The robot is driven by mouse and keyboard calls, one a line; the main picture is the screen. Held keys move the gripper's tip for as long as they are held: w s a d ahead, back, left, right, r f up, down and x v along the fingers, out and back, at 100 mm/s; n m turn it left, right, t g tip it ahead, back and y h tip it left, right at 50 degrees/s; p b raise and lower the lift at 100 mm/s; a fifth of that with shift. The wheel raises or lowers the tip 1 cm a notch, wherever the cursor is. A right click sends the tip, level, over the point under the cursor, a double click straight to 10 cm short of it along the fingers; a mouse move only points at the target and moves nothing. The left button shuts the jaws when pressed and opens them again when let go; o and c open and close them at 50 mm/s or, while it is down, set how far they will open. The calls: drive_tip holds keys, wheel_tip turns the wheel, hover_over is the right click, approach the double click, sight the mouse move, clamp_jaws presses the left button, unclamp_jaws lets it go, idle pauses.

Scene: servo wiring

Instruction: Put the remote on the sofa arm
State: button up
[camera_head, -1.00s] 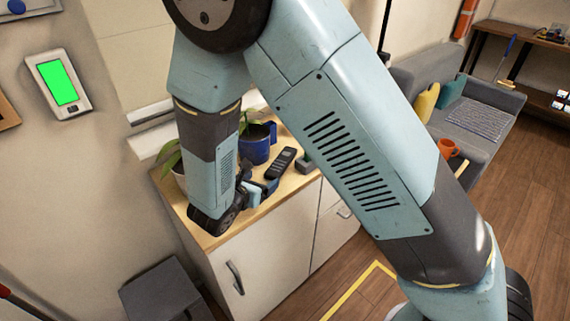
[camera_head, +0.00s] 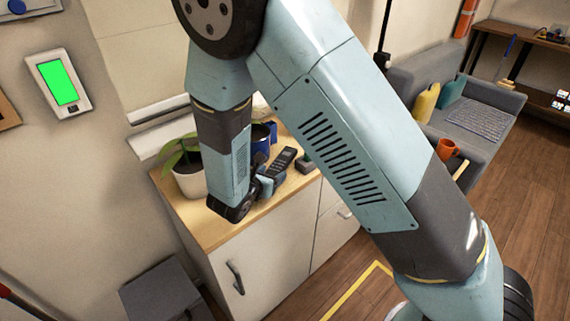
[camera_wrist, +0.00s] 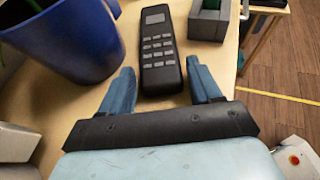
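The black remote (camera_head: 284,161) with grey buttons lies flat on the wooden cabinet top. In the wrist view the remote (camera_wrist: 159,50) lies ahead, its near end between the fingertips. My gripper (camera_wrist: 158,88) is open, one blue finger on each side of the remote with a gap to both. In the head view my gripper (camera_head: 267,182) is low over the cabinet top at the remote's near end, partly hidden by my arm. The grey sofa (camera_head: 455,115) stands at the right back, and an orange mug (camera_head: 446,148) sits at its near arm.
A dark blue pot (camera_wrist: 62,38) stands close left of the remote. A dark grey block-like holder (camera_wrist: 209,20) is to its right. A potted plant (camera_head: 188,179) stands at the cabinet's left end. The wooden floor between cabinet and sofa looks clear.

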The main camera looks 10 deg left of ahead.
drive_tip(key=c, duration=0.8)
drive_tip(key=shift+r, duration=0.55)
wheel_tip(320, 180, up, 2)
drive_tip(key=shift+r, duration=0.2)
drive_tip(key=s+d+r, duration=0.7)
drive_tip(key=s+r, duration=0.3)
drive_tip(key=s, duration=0.2)
drive_tip(key=w+d+f, duration=0.1)
drive_tip(key=w+d, duration=0.3)
drive_tip(key=w, duration=0.7)
drive_tip(key=w+d+f, duration=0.1)
drive_tip(key=w+d, duration=0.3)
drive_tip(key=w, duration=0.6)
drive_tip(key=w+d, duration=0.4)
drive_tip(key=d, duration=0.2)
drive_tip(key=w+d+f, duration=0.1)
drive_tip(key=w+d, duration=0.4)
drive_tip(key=d, duration=0.2)
drive_tip(key=w+d+f, duration=0.1)
drive_tip(key=w+d, duration=0.4)
drive_tip(key=d, duration=0.2)
drive_tip(key=shift+w+d, duration=0.1)
drive_tip(key=shift+d, duration=0.05)
